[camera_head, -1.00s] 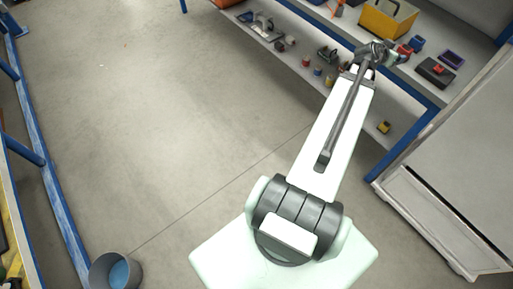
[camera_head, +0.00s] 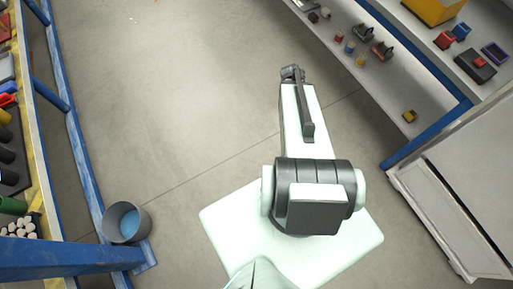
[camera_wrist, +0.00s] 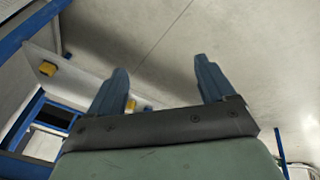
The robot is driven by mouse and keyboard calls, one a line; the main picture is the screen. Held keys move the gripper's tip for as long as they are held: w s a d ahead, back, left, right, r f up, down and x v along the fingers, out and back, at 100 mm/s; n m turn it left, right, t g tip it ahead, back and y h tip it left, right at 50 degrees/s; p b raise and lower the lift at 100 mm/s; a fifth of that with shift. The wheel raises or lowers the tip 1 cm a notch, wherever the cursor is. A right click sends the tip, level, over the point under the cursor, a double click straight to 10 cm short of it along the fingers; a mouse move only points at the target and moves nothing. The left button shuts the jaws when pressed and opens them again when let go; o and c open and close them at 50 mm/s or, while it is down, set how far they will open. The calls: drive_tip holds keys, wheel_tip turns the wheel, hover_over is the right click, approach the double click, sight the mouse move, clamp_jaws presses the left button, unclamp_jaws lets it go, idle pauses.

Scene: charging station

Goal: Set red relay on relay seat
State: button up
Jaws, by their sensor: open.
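A small red block (camera_head: 445,40), possibly the red relay, stands on the upper shelf at the top right of the head view. Close by lies a dark, flat box with a red piece on top (camera_head: 475,65). I cannot tell for certain which of these is the relay or the relay seat. My gripper (camera_wrist: 160,82) is open and empty in the wrist view, its two blue-grey fingers apart over bare floor. In the head view my arm's far end is over the floor, left of the shelves, and the fingers cannot be made out.
A blue block (camera_head: 461,31), a purple tray (camera_head: 495,53) and a yellow bin (camera_head: 434,8) share the upper shelf. The lower shelf holds several small parts, including a yellow one (camera_head: 409,116). A grey bucket (camera_head: 127,223) stands lower left.

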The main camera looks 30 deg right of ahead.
drive_tip(key=s+a+f+n+g+y, duration=0.1)
drive_tip(key=s+a+f+n, duration=0.15)
drive_tip(key=a+f, duration=0.45)
drive_tip(key=s+a+f+n+g+y, duration=0.2)
drive_tip(key=s+a, duration=0.2)
drive_tip(key=a, duration=0.8)
drive_tip(key=s+a+f+n+g, duration=0.2)
drive_tip(key=s+a, duration=0.4)
drive_tip(key=s+a+f+n+g+y, duration=0.1)
drive_tip(key=s+a+f+n+g, duration=0.1)
drive_tip(key=s+a, duration=0.4)
drive_tip(key=shift+s+a, duration=0.25)
drive_tip(key=shift+a, duration=0.35)
